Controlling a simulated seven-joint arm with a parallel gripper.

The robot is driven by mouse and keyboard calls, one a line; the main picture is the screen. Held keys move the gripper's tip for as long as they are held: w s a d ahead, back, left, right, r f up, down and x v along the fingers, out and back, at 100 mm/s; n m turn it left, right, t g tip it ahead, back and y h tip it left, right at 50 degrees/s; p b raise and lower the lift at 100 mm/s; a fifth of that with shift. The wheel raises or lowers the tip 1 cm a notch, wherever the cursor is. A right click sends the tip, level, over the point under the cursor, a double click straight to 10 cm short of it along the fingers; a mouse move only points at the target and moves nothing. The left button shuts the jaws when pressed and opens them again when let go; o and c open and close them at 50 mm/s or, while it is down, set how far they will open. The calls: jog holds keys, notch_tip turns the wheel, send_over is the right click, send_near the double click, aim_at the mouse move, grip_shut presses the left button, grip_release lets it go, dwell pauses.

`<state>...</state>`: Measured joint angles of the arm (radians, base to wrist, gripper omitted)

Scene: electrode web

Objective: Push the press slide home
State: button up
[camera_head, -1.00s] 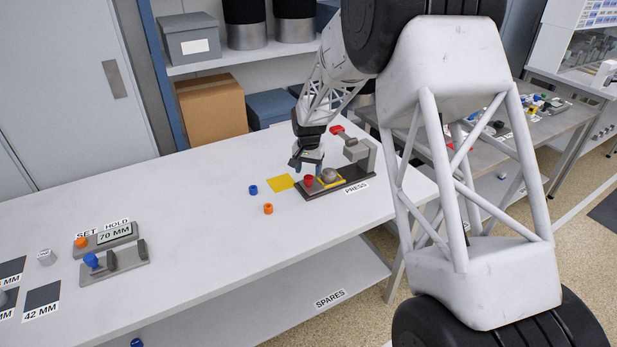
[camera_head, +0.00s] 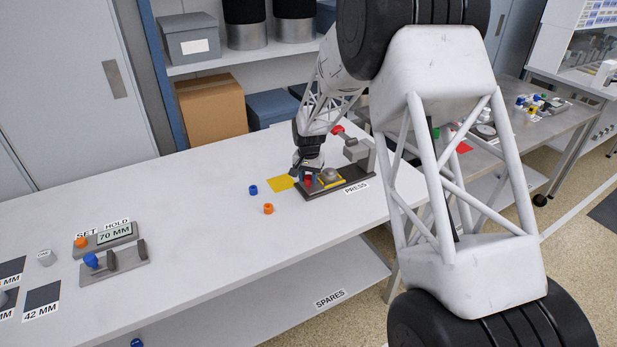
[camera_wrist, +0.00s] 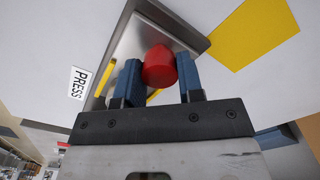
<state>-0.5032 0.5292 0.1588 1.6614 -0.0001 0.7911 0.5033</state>
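The press (camera_head: 322,192) is a dark base plate on the white bench, beside its PRESS label. A red knob (camera_wrist: 159,67) stands at the left end of the press in the head view. My gripper (camera_wrist: 159,78) is down over this end. Its two blue fingers stand on either side of the red knob, with no clear gap between fingers and knob. In the head view the gripper partly hides the knob (camera_head: 308,181). A round grey part (camera_head: 329,175) sits on a yellow-edged bed to the right of the knob. A red-handled lever (camera_head: 338,130) rises behind.
A yellow patch (camera_head: 281,183) lies left of the press. A gauge reading 70 MM (camera_head: 114,231) stands at the far left. The bench between is clear.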

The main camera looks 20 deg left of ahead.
aim_at(326, 173)
grip_shut()
jog(key=shift+w+d, duration=2.45)
jog(key=shift+w, duration=0.05)
jog(key=o, duration=0.9)
grip_release()
jog(key=shift+c, duration=0.2)
jog(key=shift+r, duration=3.95)
